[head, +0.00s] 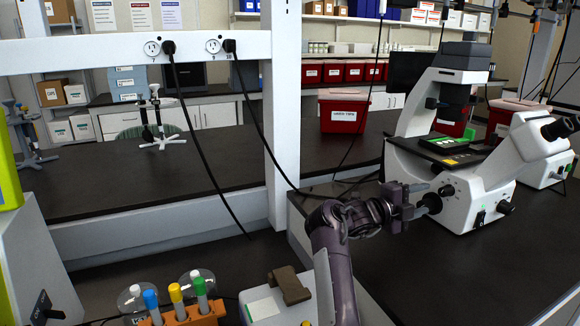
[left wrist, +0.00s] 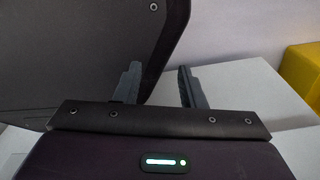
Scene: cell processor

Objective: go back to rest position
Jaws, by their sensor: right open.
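My right gripper (head: 420,198) is open in the head view. Its arm rises from the bottom middle and bends right, so the gripper points at the white microscope (head: 468,200). The fingertips are in front of or close beside the microscope's black side knob; I cannot tell whether they touch. Nothing shows between the fingers. My left gripper (left wrist: 160,82) shows only in the left wrist view. Its two dark fingers stand apart with nothing between them, over a pale grey surface. The left arm is not in the head view.
A rack of colour-capped tubes (head: 188,314) stands at the bottom left. A brown block (head: 289,286) sits on a white device (head: 262,309) beside my right arm. A white post (head: 283,120) and hanging black cables stand ahead. A red bin (head: 343,112) is on the bench behind.

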